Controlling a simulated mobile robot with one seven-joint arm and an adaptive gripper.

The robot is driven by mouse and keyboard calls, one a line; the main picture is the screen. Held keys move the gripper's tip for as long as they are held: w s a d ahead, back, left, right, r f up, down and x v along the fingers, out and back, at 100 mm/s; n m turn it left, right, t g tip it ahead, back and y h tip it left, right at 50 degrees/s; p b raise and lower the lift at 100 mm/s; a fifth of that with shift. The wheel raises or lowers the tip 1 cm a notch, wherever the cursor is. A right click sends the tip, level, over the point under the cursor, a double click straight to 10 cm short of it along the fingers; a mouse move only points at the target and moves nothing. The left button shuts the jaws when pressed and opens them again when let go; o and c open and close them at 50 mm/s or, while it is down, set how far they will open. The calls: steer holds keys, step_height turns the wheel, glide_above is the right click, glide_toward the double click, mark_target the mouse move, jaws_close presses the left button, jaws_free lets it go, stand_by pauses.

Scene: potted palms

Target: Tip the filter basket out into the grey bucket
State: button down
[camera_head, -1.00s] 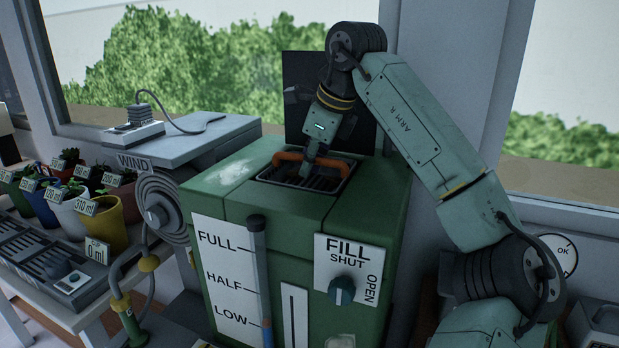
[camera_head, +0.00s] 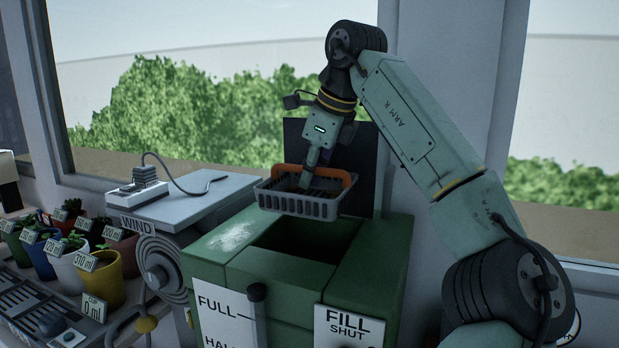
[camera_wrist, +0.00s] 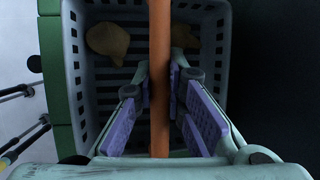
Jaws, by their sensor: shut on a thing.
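The filter basket (camera_head: 299,202) is a grey slotted basket with an orange handle (camera_head: 285,171). It hangs above the square opening of the green tank (camera_head: 232,262), clear of its top. My gripper (camera_head: 309,178) is shut on the orange handle from above. In the wrist view my gripper's purple pads (camera_wrist: 160,110) close on the handle (camera_wrist: 160,50), which crosses the basket (camera_wrist: 215,60). Two tan lumps (camera_wrist: 107,39) lie inside the basket, one partly hidden by the handle. The basket looks about level. I do not see the grey bucket in these views.
A raised dark lid (camera_head: 365,190) stands behind the opening. A grey box marked WIND (camera_head: 190,195) with a plug and cable is left of the tank. Several labelled potted plants (camera_head: 75,265) stand at the far left. A window is behind.

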steer(key=shift+r, duration=3.1)
steer(key=shift+s+f, duration=0.1)
